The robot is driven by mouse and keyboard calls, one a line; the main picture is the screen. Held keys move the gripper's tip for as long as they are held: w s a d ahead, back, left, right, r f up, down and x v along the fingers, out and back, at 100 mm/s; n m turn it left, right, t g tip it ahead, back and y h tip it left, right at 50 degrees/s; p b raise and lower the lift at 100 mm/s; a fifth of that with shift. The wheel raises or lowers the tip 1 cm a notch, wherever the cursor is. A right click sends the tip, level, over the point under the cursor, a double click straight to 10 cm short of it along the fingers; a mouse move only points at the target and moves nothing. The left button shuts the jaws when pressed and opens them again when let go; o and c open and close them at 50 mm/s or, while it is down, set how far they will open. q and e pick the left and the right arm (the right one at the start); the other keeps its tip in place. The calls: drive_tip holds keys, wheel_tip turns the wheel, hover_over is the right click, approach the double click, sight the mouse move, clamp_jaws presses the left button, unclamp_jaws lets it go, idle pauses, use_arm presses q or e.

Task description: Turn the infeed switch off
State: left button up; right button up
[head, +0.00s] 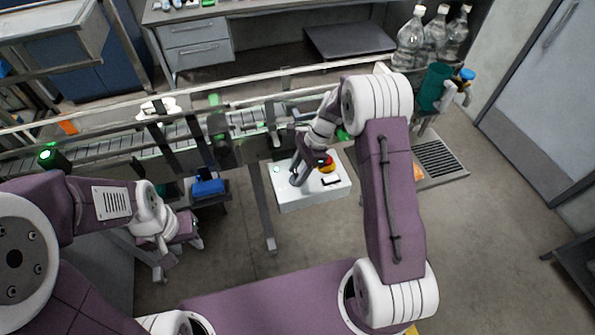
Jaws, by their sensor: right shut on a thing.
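A white control box (315,196) stands beside the conveyor, in the middle of the head view. It has a red and yellow button (327,165), a dark label (331,181) and a small pale green lamp (277,169). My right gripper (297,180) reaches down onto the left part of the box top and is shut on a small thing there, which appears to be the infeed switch. The fingers hide it, so its position cannot be read. My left gripper (188,238) hangs low at the left, away from the box; its fingers are too small to read.
The conveyor (175,133) with rails crosses behind the box. A blue item (208,187) is near my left gripper. Clear bottles (411,40) and a green container (434,88) stand at the upper right. Floor (500,220) at the right is clear.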

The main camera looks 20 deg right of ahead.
drive_tip(key=n, duration=0.2)
drive_tip(key=n+g+p, duration=0.1)
drive_tip(key=shift+w+r+n+p, duration=0.2)
drive_tip(key=shift+n+p, duration=0.1)
drive_tip(key=shift+n, duration=0.1)
drive_tip(key=n+g+h, duration=0.1)
drive_tip(key=n, duration=0.2)
drive_tip(key=shift+w+n+g+p, duration=0.1)
drive_tip(key=shift+n+g+p, duration=0.2)
drive_tip(key=n+h, duration=0.1)
drive_tip(key=n, duration=0.1)
drive_tip(key=n+g, duration=0.1)
drive_tip(key=n, duration=0.2)
drive_tip(key=shift+a+f+h, duration=0.1)
drive_tip(key=shift+h, duration=0.3)
drive_tip(key=shift+a+n+h, duration=0.1)
drive_tip(key=shift+n+h, duration=0.7)
drive_tip(key=shift+n, duration=1.6)
drive_tip(key=o, duration=1.3)
drive_tip(key=shift+o, duration=0.3)
